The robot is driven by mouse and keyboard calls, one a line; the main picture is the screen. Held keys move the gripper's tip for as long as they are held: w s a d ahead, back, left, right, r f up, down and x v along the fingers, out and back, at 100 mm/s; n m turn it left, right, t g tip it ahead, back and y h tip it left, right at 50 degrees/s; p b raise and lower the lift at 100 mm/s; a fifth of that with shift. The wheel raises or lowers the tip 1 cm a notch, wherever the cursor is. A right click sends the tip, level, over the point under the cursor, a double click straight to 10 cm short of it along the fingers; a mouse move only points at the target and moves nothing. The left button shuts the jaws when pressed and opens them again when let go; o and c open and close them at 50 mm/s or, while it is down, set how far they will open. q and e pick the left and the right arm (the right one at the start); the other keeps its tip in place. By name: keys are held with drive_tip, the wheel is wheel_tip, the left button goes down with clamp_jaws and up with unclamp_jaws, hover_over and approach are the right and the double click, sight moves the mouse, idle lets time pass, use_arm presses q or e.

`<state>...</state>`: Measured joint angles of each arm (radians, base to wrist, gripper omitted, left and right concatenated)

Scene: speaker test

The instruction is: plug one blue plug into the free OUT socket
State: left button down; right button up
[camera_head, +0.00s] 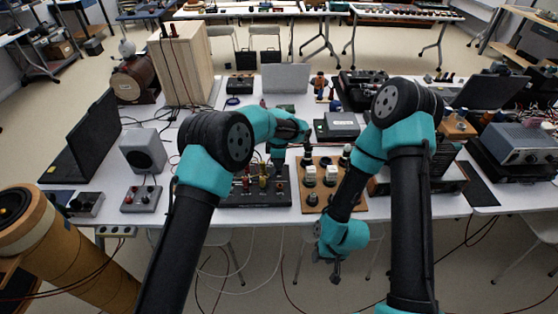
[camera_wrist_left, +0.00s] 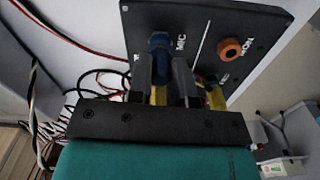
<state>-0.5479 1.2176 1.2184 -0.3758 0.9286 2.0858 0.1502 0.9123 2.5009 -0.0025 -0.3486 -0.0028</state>
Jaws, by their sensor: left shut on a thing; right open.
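My left gripper (camera_head: 277,156) is over the back of the black socket panel (camera_head: 280,198), pointing down. In the left wrist view, the left gripper (camera_wrist_left: 162,75) is shut around a blue plug (camera_wrist_left: 158,42), which is against or very close to the black panel (camera_wrist_left: 205,22) beside the MIC label. I cannot tell whether it is seated. An orange ring socket (camera_wrist_left: 230,50) sits to its right by a label that reads like MON. Yellow parts show between and beside the fingers. No OUT label is readable. My right gripper (camera_head: 336,275) hangs in front of the table edge, open and empty.
A wooden board (camera_head: 310,207) with white-topped parts lies right of the panel. A grey speaker (camera_head: 143,151) and a small grey box (camera_head: 140,199) stand at left. A laptop (camera_head: 95,140) is further left. Loose cables (camera_wrist_left: 75,40) run beside the panel.

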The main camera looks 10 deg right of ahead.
use_arm(q)
drive_tip(key=shift+f, duration=0.2)
drive_tip(key=c, duration=1)
unclamp_jaws()
drive_tip(key=shift+o, duration=0.2)
drive_tip(key=shift+r, duration=0.1)
drive_tip(key=shift+r, duration=3.7)
